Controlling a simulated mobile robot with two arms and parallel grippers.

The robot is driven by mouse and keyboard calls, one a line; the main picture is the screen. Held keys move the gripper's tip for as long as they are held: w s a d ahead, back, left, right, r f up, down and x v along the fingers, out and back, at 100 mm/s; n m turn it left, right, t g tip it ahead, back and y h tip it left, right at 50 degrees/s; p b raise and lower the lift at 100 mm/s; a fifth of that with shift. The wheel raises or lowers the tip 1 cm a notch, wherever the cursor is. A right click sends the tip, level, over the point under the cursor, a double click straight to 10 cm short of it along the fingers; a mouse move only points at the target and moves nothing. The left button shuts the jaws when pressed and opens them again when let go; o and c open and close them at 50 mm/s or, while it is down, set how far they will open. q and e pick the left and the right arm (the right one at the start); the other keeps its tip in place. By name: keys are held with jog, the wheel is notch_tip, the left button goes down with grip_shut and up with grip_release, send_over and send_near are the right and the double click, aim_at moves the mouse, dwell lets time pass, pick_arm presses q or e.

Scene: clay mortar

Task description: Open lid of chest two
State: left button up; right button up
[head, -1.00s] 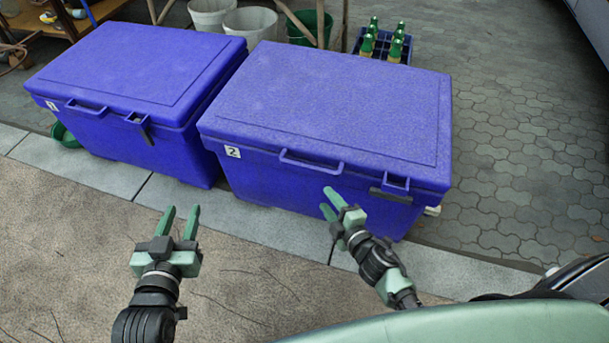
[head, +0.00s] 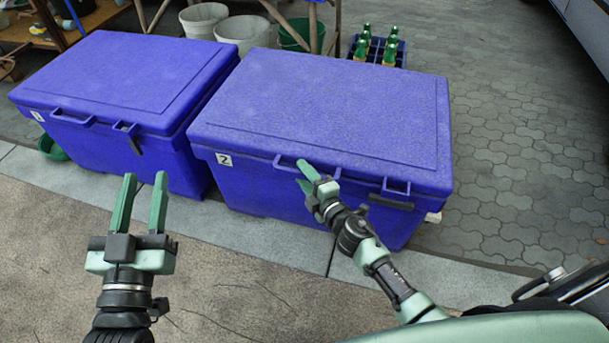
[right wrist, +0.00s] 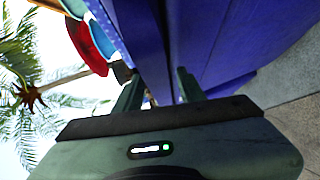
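Chest two (head: 325,112) is a blue chest with a shut lid and a "2" label (head: 224,160) on its front. A handle (head: 285,166) runs along the lid's front edge, and a dark latch piece (head: 391,202) sits further right. My right gripper (head: 302,174) is at this handle, partly covering it. In the right wrist view its fingers (right wrist: 158,90) are apart, with a blue edge of the chest running between and past them. I cannot tell whether they touch it. My left gripper (head: 145,180) is open and empty, in front of chest one.
Chest one (head: 125,75), also blue and shut, stands close beside chest two on the left. Behind are white buckets (head: 243,32), a green bucket (head: 296,35) and a bottle crate (head: 376,50). Paving to the right (head: 530,150) is clear.

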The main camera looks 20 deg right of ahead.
grip_shut()
dwell(1.4)
